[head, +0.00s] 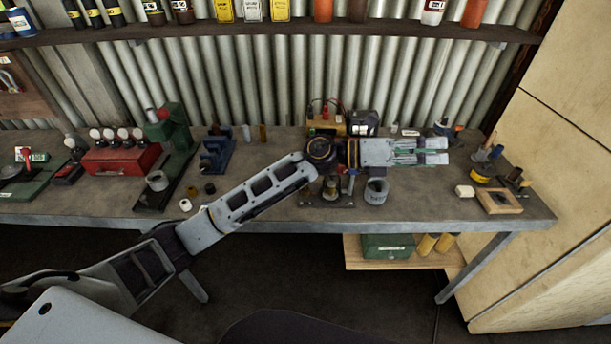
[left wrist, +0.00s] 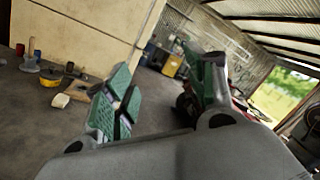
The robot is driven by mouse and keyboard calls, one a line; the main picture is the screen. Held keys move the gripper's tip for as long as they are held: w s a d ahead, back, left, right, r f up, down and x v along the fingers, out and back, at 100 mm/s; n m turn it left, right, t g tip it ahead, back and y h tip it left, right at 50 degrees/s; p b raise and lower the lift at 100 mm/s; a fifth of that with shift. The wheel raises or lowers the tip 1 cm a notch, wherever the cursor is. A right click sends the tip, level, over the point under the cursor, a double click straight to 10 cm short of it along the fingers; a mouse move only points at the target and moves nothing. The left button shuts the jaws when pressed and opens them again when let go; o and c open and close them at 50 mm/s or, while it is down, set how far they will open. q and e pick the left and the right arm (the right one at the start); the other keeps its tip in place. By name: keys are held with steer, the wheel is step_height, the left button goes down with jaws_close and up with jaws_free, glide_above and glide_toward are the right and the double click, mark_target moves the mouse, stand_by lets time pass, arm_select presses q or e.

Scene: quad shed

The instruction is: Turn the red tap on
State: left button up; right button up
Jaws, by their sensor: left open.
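My left gripper (head: 436,151) is open and empty above the right half of the workbench, its fingers pointing right. Its two fingers stand apart with green pads in the left wrist view (left wrist: 166,72). Below my left wrist in the head view is a small metal fitting (head: 331,188) with brass and dark parts. A small red spot beside it may be the red tap, but my wrist partly hides it and I cannot tell its setting. The left wrist view does not show it clearly. My right gripper is not in view.
A red box (head: 122,159) and a green press (head: 177,145) stand at left. A shelf (head: 280,30) runs above.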

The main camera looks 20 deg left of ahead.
arm_select(q)
steer(key=w+a+f+m+g+y, duration=0.3)
steer(key=a+f+m+y, duration=0.45)
steer(key=f+y, duration=0.3)
steer(key=w+a+r+y, duration=0.1)
steer(key=w+a+y, duration=0.2)
steer(key=a, duration=0.7)
steer(key=w+a+r+y, duration=0.1)
steer(key=w+a+y, duration=0.2)
steer(key=a+y, duration=0.3)
steer(key=a, duration=0.5)
steer(key=shift+a+t, duration=0.3)
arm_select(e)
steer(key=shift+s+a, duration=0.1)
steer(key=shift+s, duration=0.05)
arm_select(q)
steer(key=shift+n, duration=0.25)
step_height(320, 180, down, 12)
steer(key=shift+r+p, duration=0.1)
steer(key=shift+p, duration=0.95)
steer(key=shift+f, duration=0.95)
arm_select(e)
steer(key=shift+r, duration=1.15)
